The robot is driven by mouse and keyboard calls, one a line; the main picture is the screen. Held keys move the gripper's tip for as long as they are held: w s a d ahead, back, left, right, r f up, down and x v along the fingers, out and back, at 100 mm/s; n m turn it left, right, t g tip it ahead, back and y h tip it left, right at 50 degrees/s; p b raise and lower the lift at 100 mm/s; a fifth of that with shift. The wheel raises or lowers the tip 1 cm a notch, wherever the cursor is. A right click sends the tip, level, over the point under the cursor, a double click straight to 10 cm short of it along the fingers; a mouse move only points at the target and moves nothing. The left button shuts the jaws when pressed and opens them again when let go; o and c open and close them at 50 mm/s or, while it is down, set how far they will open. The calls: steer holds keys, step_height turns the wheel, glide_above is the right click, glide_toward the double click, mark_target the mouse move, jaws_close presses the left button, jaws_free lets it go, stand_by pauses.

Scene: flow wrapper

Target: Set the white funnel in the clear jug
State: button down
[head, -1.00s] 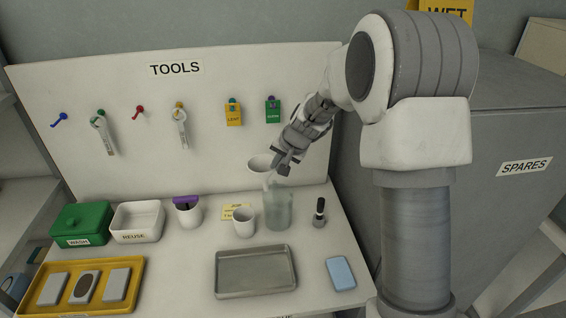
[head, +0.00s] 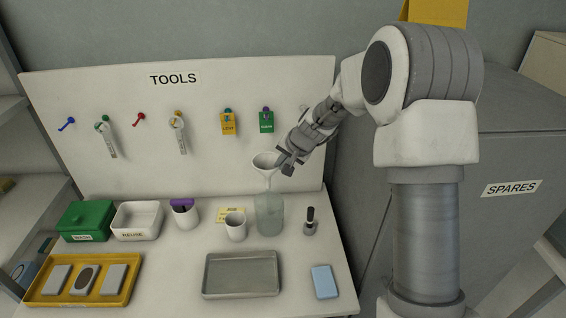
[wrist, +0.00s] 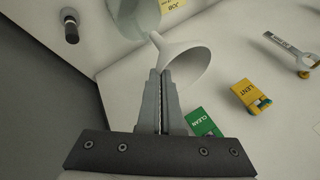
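The white funnel (head: 267,160) is in my gripper (head: 287,164), mouth up and stem down. The gripper is shut on the right side of its rim in the head view. The wrist view also shows the funnel (wrist: 183,57) at the tips of the closed fingers. The clear jug (head: 269,214) stands on the table directly below. The funnel's bowl is above the jug, and its stem ends near the jug's mouth. I cannot tell whether the stem tip is inside. Part of the jug (wrist: 133,18) shows at the top of the wrist view.
A white cup (head: 236,229) stands close left of the jug, and a dark-handled tool (head: 310,222) close right. A grey tray (head: 241,287) and a blue block (head: 325,282) lie in front. The tool board (head: 215,165) rises close behind.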

steer(key=shift+f+b, duration=1.55)
steer(key=shift+f, duration=0.85)
steer(key=shift+b, duration=0.45)
steer(key=shift+f, duration=0.2)
steer(key=shift+f+b, duration=2.85)
steer(key=shift+b, duration=0.1)
steer(key=shift+f, duration=0.1)
steer(key=shift+f+b, duration=0.35)
steer(key=shift+b, duration=0.15)
steer(key=shift+f+b, duration=1.25)
steer(key=shift+b, duration=0.1)
